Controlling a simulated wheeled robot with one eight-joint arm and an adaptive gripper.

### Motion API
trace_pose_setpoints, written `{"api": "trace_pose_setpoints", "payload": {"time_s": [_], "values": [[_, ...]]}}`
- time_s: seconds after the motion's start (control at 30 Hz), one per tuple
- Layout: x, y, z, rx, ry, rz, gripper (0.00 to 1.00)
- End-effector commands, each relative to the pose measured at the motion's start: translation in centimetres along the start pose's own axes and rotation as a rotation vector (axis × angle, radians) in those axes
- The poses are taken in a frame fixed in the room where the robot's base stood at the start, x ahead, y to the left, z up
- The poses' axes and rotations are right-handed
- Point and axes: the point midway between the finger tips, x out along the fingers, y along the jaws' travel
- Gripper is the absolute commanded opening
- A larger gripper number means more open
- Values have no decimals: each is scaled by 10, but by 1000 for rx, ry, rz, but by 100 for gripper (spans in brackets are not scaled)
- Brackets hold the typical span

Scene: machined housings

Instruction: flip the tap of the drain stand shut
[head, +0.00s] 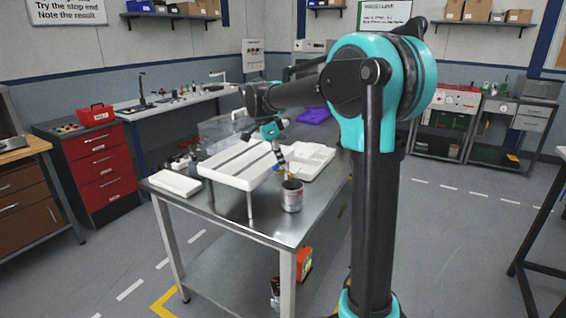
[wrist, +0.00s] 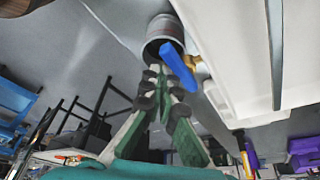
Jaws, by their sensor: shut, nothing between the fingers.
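The drain stand (head: 232,180) is a white slotted tray raised on legs on the steel table. Its tap has a brass body (wrist: 194,62) and a blue lever (wrist: 180,68), clear in the wrist view beside the stand's white side (wrist: 225,60). The tap is small and partly hidden by my gripper in the head view. A grey metal can (head: 292,198) stands at the tap; it also shows in the wrist view (wrist: 165,32). My gripper (wrist: 165,72) is shut and empty, its fingertips close beside the lever. I cannot tell whether they touch it.
A white compartment tray (head: 318,158) lies behind the can, and a flat white block (head: 174,183) lies at the table's left. Small bottles (head: 182,162) stand behind the block. The steel table's (head: 268,224) front corner is clear.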

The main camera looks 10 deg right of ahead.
Motion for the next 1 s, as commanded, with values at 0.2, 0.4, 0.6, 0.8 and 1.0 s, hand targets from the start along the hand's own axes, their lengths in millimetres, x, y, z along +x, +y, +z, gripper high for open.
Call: {"api": "trace_pose_setpoints", "payload": {"time_s": [0.2, 0.4, 0.6, 0.8, 1.0], "values": [[-2, -2, 6, -4, -5, -3, 0], [-2, -3, 8, -5, -8, -4, 0], [-2, -4, 9, -6, -9, -6, 0], [-2, -4, 10, -7, -10, -7, 0], [1, -2, -1, -4, -9, -6, 0]]}}
